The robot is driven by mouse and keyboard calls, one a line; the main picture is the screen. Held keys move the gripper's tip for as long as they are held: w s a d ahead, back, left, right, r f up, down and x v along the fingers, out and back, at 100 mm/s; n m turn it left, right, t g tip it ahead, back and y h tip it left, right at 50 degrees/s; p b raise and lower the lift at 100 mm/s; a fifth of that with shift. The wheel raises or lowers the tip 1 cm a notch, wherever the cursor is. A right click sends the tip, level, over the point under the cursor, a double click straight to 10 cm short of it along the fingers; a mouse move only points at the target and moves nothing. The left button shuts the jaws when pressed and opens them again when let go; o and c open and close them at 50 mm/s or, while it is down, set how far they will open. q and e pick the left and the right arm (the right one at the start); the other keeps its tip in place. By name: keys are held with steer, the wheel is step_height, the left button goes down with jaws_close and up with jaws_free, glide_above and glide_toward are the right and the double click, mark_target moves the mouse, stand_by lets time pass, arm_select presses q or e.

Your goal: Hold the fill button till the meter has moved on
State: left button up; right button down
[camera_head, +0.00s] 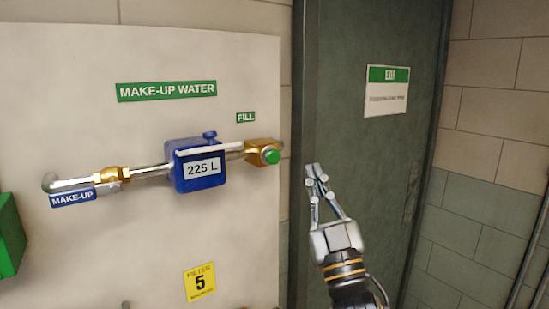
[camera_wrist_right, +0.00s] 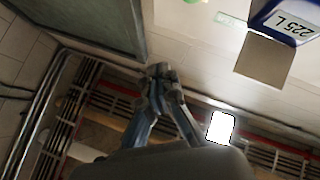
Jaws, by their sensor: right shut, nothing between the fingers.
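The fill button (camera_head: 271,157) is a round green button on a brass fitting (camera_head: 258,148) at the right end of the pipe, below the green FILL label (camera_head: 246,117). The blue meter (camera_head: 196,165) sits on the same pipe to its left and reads 225 L. The meter also shows upside down at the upper right of the right wrist view (camera_wrist_right: 285,22). My right gripper (camera_head: 316,172) is shut and empty, to the right of the button in the picture and apart from it, in front of the door. Its closed fingertips (camera_wrist_right: 160,70) show in the right wrist view. My left gripper is out of view.
The fittings are on a pale panel (camera_head: 150,240) with a MAKE-UP WATER sign (camera_head: 166,91). A grey-green door (camera_head: 345,130) with an EXIT sign (camera_head: 387,90) stands right of it. A green box (camera_head: 9,235) is at the left edge. The space before the panel looks clear.

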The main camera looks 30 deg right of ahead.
steer(key=shift+w, duration=0.15)
steer(key=b, duration=0.1)
glide_toward(276, 150)
steer(key=shift+s+d+r+x, duration=0.1)
steer(key=shift+s+r+x, duration=0.05)
steer(key=shift+x, duration=0.75)
steer(key=shift+s+d+r+x, duration=0.1)
steer(key=shift+s+x, duration=0.05)
steer(key=shift+x, duration=0.7)
steer(key=shift+s+r+x, duration=0.15)
steer(key=shift+x, duration=0.75)
steer(key=shift+w, duration=0.1)
steer(key=shift+w, duration=0.35)
steer(key=shift+w, duration=0.55)
steer(key=shift+s, duration=0.15)
stand_by(0.5)
steer(key=shift+s, duration=0.85)
steer(key=shift+s+d+p, duration=0.15)
steer(key=shift+s+p, duration=0.05)
steer(key=shift+s, duration=1)
steer(key=shift+s+d+p, duration=0.1)
steer(key=shift+s+p, duration=0.1)
steer(key=shift+s, duration=1.05)
